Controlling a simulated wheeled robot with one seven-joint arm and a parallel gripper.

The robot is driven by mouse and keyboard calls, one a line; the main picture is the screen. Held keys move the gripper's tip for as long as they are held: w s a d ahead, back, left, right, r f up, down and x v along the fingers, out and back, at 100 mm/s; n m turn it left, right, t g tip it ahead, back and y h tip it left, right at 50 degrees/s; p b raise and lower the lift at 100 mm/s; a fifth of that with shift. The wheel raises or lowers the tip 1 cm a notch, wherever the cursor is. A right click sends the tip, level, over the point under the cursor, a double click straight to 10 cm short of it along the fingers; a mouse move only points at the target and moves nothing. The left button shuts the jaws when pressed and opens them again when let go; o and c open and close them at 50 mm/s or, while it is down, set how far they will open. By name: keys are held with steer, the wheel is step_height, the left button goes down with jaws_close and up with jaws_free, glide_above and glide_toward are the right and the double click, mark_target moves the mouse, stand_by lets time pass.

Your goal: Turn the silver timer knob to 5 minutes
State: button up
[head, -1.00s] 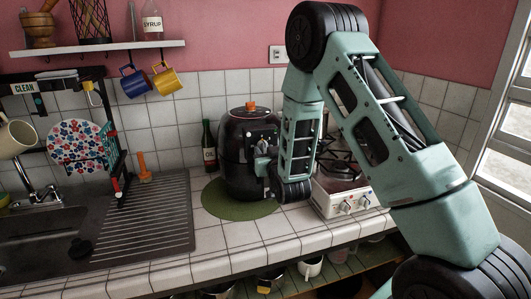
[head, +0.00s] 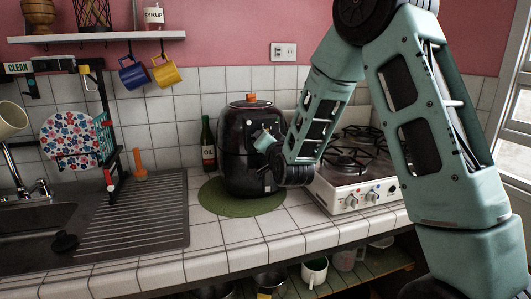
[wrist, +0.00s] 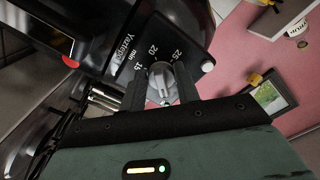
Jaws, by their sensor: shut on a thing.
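The black pot-like appliance (head: 236,170) with an orange top knob stands on a round green mat (head: 212,203) on the tiled counter. The silver timer knob (wrist: 161,76) is on its black front panel (wrist: 130,35), where the marks 15, 20 and 25 and the word "min" can be read in the wrist view. My gripper (wrist: 161,88) has one finger on each side of the knob and is shut on it. In the head view my gripper (head: 266,142) is at the appliance's front and hides the knob. The knob's exact setting cannot be told.
A white stove (head: 350,192) stands close on the right, below my arm. A dark bottle (head: 208,150) is behind the appliance on the left. The sink drainboard (head: 140,215) lies further left. The counter in front of the mat is clear.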

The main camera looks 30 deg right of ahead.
steer(key=shift+m+b, duration=1.05)
steer(key=shift+m, duration=0.15)
steer(key=o, duration=1)
steer(key=shift+c, duration=0.2)
